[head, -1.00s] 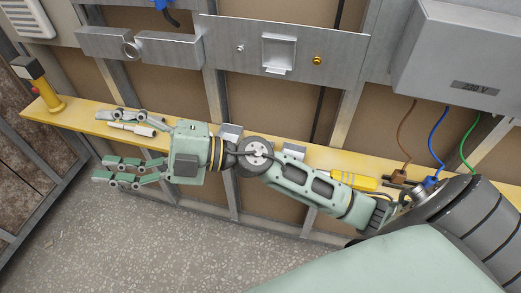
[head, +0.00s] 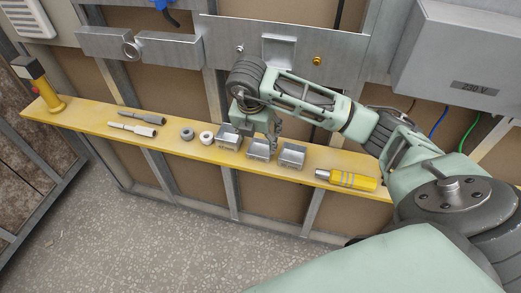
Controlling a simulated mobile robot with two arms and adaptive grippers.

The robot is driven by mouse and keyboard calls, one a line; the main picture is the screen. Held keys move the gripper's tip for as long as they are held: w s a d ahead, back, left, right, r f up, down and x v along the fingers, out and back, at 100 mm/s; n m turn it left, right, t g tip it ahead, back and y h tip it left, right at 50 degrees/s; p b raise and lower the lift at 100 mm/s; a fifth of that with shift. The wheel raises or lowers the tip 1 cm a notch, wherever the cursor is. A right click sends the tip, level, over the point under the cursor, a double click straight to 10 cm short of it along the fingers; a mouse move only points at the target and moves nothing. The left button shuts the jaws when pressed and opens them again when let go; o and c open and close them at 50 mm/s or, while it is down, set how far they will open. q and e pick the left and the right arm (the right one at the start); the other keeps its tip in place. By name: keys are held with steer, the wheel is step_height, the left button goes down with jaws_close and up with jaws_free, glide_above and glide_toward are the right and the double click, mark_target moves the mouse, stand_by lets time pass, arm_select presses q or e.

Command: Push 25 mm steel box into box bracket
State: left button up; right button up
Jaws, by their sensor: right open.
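Three open-topped steel boxes stand side by side on the yellow shelf: a left box (head: 229,138), a middle box (head: 259,151) and a right box (head: 291,155). I cannot tell their sizes apart. My right gripper (head: 271,143) points down over the middle box, open, with its fingers at or just above the box; contact is unclear. My left gripper is out of view.
The yellow shelf (head: 85,123) also carries two rod-like tools (head: 138,123), two small rings (head: 196,135) and a yellow screwdriver (head: 347,179). A grey 230 V box (head: 455,60) with hanging wires juts out at the upper right. A yellow-handled tool (head: 45,90) stands at the left end.

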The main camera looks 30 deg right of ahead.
mark_target(261, 150)
steer(key=p+x, duration=0.1)
steer(key=x, duration=0.4)
steer(key=shift+s+d+f+p, duration=0.1)
steer(key=shift+d+f+p, duration=0.1)
steer(key=shift+f+p, duration=0.15)
steer(key=shift+f, duration=0.4)
steer(key=c, duration=0.9)
